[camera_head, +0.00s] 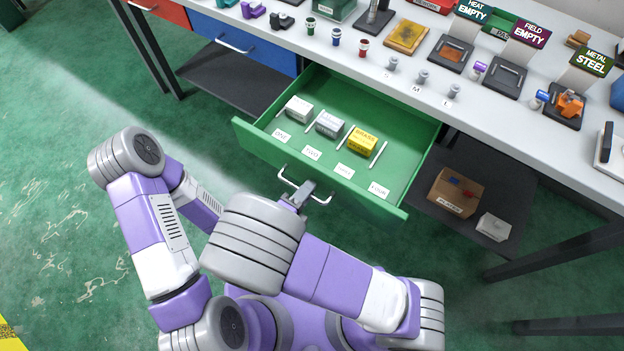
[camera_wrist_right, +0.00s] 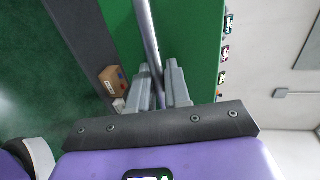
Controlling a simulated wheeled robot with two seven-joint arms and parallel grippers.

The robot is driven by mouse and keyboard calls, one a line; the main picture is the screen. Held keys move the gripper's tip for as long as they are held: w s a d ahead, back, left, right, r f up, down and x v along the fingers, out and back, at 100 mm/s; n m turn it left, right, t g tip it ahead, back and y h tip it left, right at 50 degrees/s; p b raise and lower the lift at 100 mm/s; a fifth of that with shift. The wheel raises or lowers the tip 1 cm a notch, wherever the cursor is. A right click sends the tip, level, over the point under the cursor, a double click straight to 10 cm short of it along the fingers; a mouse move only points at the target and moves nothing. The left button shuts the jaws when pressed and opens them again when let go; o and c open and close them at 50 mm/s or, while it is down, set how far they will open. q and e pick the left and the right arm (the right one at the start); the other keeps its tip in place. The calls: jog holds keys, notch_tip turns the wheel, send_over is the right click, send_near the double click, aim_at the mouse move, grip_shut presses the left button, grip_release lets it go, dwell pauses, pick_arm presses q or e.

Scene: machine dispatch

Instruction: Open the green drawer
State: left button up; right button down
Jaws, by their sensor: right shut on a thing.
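The green drawer (camera_head: 262,146) stands pulled out from under the workbench in the head view, with its inside showing. Its metal bar handle (camera_head: 320,200) is on the front face. My right gripper (camera_head: 298,195) is shut on the handle. In the right wrist view the bar (camera_wrist_right: 150,35) runs between the two fingers (camera_wrist_right: 162,85), against the green drawer front. My left arm shows at the left, but its gripper is hidden.
A blue drawer (camera_head: 245,57) is shut at left. A cardboard box (camera_head: 455,192) stands on the lower shelf. Floor at left is clear.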

jog(key=shift+s+a, duration=0.2)
jog(key=shift+s, duration=0.1)
jog(key=c, duration=1.3)
grip_release()
jog(key=shift+c, duration=0.2)
